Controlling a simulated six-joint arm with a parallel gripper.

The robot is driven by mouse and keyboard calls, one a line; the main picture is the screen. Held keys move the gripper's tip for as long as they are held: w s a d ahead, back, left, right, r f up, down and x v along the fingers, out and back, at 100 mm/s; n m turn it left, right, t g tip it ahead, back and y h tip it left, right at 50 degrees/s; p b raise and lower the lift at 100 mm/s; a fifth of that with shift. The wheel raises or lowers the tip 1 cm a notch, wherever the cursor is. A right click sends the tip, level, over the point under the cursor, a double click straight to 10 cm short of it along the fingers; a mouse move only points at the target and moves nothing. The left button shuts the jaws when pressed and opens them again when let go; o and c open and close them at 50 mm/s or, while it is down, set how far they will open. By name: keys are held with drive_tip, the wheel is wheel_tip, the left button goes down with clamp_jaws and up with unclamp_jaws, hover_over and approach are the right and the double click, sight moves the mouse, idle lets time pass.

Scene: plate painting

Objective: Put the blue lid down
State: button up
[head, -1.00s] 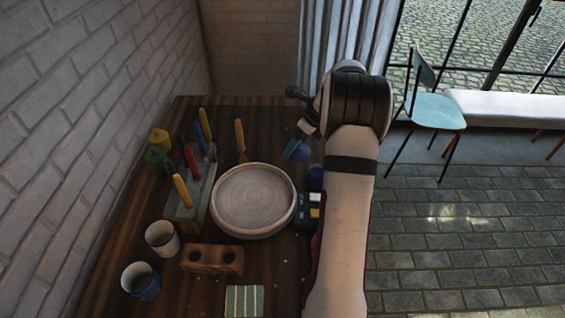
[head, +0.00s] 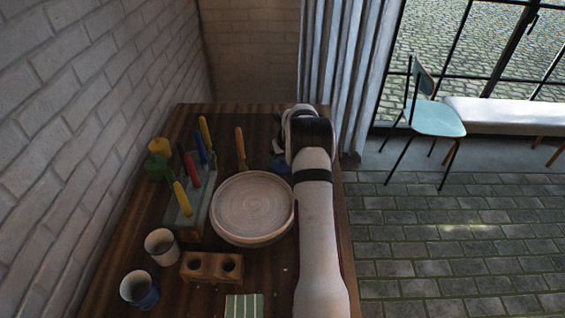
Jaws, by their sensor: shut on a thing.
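The blue lid (head: 279,163) shows as a small blue patch below my gripper, beyond the plate's upper right rim. My gripper (head: 279,148) is shut on the lid, low over the table. My wrist and arm hide much of the fingers and part of the lid. I cannot tell whether the lid touches the table. The blue pot is hidden behind my arm.
A round plate (head: 252,210) lies mid-table. Left of it stands a grey holder (head: 190,219) with several coloured-handled tools. Yellow (head: 159,146) and green (head: 155,165) pots stand farther left. Cups, a holed wooden block (head: 211,267) and a striped cloth (head: 244,306) are nearer.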

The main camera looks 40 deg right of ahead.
drive_tip(key=shift+f, duration=0.75)
drive_tip(key=shift+f, duration=0.1)
drive_tip(key=o, duration=1.1)
